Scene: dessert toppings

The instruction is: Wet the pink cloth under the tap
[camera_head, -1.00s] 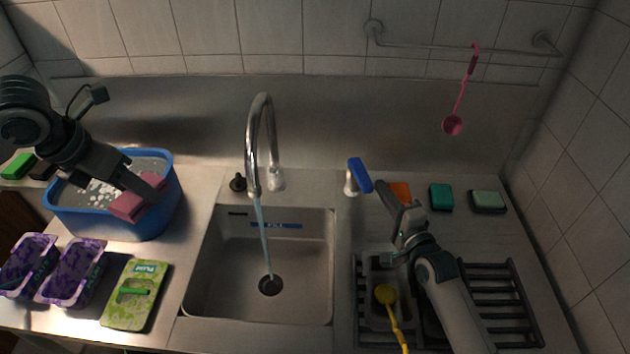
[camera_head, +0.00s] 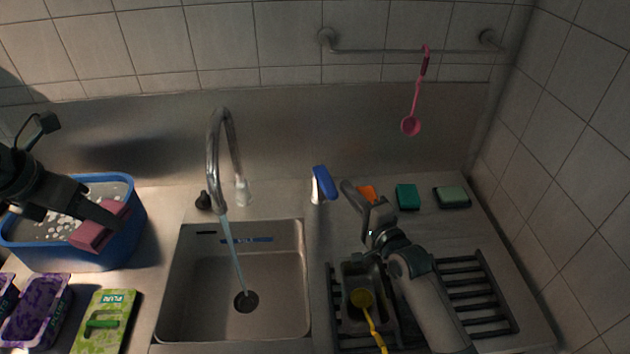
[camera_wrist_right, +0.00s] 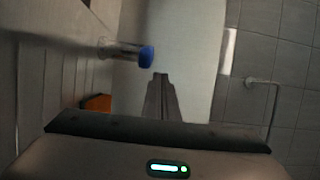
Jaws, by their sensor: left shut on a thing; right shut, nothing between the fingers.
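The pink cloth (camera_head: 101,229) is a folded block over the front right rim of the blue tub (camera_head: 118,250). My left gripper (camera_head: 112,216) is shut on it. The curved metal tap (camera_head: 214,160) stands behind the sink (camera_head: 275,285), right of the cloth and apart from it. A stream of water (camera_head: 233,252) falls from the tap to the drain. The tap's blue-ended lever (camera_head: 324,183) is raised; it also shows in the right wrist view (camera_wrist_right: 146,57). My right gripper (camera_head: 350,188) is shut and empty, just right of the lever; its fingers also show in the wrist view (camera_wrist_right: 160,80).
Green and purple packages (camera_head: 104,320) lie on the counter left of the sink. Several sponges (camera_head: 407,197) line the back wall. A pink ladle (camera_head: 411,126) hangs from the rail.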

